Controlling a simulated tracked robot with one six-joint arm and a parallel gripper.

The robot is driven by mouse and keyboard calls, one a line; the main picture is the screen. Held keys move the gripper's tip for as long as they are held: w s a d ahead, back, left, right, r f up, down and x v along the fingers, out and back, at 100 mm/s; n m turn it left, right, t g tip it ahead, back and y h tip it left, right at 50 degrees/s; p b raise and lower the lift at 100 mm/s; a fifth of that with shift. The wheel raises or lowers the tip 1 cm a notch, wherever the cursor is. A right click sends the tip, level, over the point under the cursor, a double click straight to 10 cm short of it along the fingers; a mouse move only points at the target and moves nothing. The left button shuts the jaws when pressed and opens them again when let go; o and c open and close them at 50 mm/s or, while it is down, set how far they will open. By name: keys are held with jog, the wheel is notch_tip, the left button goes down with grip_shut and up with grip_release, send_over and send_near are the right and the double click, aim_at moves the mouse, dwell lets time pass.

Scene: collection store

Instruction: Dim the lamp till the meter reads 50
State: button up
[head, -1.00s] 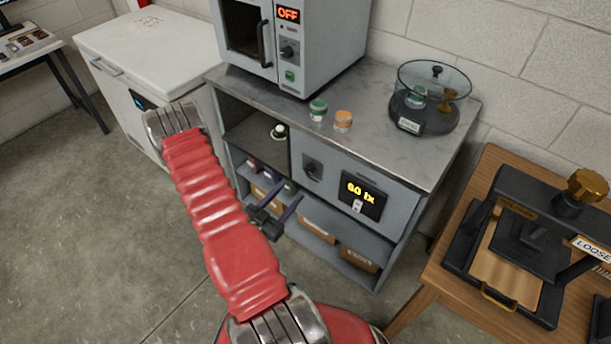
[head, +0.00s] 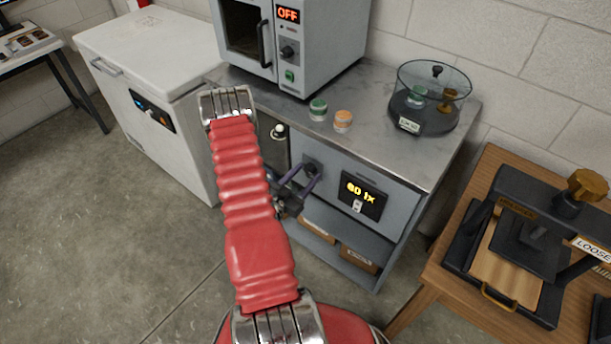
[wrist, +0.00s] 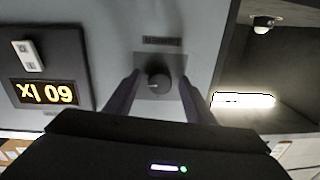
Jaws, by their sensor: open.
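The dimmer knob (wrist: 157,81) is a dark round knob on a square plate on the grey cabinet front. It shows between the two fingers of my gripper (wrist: 158,88) in the wrist view. In the head view my gripper (head: 308,178) is open in front of the knob (head: 313,167); I cannot tell whether the fingers touch it. The lit lamp (wrist: 243,100) glows in the cabinet's open bay.
An oven (head: 290,45) reading OFF, a green jar (head: 318,109), an orange jar (head: 343,121) and a glass-walled container (head: 430,97) stand on the counter. A wooden table (head: 440,283) with a press is at the right. Open floor lies at the left.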

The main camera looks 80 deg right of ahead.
jog(key=shift+c, duration=0.5)
jog(key=c, duration=1)
jog(key=shift+o, duration=0.2)
jog(key=shift+n, duration=1.2)
jog(key=o, duration=1.1)
jog(key=shift+c, duration=0.2)
